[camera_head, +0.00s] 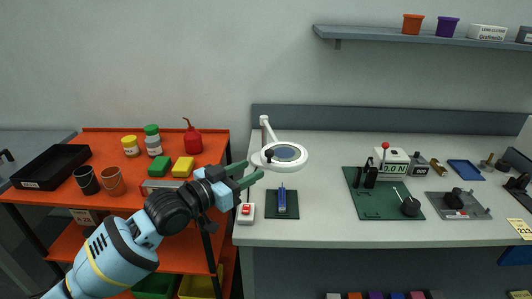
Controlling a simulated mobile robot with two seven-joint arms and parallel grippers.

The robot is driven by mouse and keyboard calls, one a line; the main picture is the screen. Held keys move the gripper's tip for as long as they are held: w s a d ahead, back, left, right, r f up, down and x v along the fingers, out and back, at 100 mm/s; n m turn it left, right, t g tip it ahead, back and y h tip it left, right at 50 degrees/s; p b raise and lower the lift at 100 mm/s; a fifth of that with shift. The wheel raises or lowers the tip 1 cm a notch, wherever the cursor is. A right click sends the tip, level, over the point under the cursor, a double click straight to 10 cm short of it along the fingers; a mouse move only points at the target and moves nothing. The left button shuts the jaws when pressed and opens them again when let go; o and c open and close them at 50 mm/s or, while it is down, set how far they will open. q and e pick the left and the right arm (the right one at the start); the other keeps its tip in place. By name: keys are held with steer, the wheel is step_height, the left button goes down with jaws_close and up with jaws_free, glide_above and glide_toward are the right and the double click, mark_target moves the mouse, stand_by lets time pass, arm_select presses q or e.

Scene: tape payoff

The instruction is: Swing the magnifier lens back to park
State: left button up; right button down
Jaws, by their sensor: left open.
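The magnifier lens (284,153) is a round white ring with dark glass on a white jointed arm (266,128) that rises from the back left of the grey bench. A small dark knob (269,154) sits at the ring's left side. The lens hangs above the bench, behind a dark green mat with a blue device. My left gripper (251,173) comes in from the left, with its green fingers apart and empty, just left of and slightly below the lens rim. Whether a finger touches the rim is unclear. My right gripper is not in view.
A red and white switch box (246,213) stands below my left gripper, beside the blue device (282,200). An orange cart (128,202) with cups, sponges and bottles is at left. A green mat (372,205) with a digital gauge lies right. Bench space between the mats is clear.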

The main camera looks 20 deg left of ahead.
mark_target(266, 154)
arm_select(q)
steer(key=shift+r+x, duration=0.3)
steer(key=shift+x, duration=1.05)
steer(key=shift+r+x, duration=0.3)
steer(key=shift+x, duration=1.05)
steer(key=shift+r+x, duration=0.35)
steer(key=shift+x, duration=1)
steer(key=shift+a, duration=0.2)
steer(key=shift+c, duration=0.2)
jaws_close()
